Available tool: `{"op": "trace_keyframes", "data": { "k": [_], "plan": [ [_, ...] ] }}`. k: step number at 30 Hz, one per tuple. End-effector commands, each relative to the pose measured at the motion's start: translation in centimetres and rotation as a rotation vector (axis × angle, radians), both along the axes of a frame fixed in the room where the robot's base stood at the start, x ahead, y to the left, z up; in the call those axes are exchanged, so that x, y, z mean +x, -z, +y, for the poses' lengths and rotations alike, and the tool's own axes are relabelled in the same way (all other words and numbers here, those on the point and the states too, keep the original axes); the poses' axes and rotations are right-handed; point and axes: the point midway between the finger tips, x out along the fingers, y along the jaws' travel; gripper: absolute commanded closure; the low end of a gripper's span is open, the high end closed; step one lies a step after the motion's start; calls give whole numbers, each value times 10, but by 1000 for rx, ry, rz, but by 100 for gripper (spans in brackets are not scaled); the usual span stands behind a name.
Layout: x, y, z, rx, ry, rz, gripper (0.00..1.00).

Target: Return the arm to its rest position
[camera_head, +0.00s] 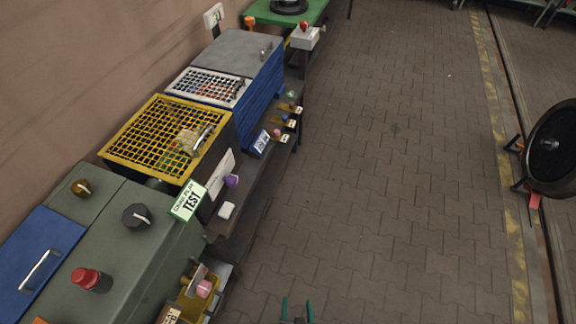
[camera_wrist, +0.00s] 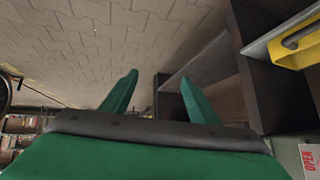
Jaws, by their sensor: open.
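My gripper (camera_head: 297,311) shows at the bottom edge of the head view as two green fingertips over the paved floor. In the wrist view my gripper (camera_wrist: 158,90) has two green fingers spread apart with nothing between them. Behind the fingers are the paving and a dark shelf edge. The rest of my arm is out of the head view.
A green-grey cabinet (camera_head: 150,262) with a red button (camera_head: 90,280) stands at the lower left. Behind it are a yellow mesh cage (camera_head: 150,115) and a blue cabinet (camera_head: 262,85). A black wheel (camera_head: 553,150) stands at right. The paved floor (camera_head: 390,170) between is clear.

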Motion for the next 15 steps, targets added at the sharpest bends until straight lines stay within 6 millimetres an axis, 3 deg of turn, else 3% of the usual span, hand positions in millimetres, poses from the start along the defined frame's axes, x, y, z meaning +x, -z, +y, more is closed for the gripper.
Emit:
{"op": "trace_keyframes", "data": {
  "k": [6,15],
  "plan": [
    [-32,-101,6,-73,-15,-174,45],
    [-56,-256,23,-130,-52,-419,45]
  ]
}}
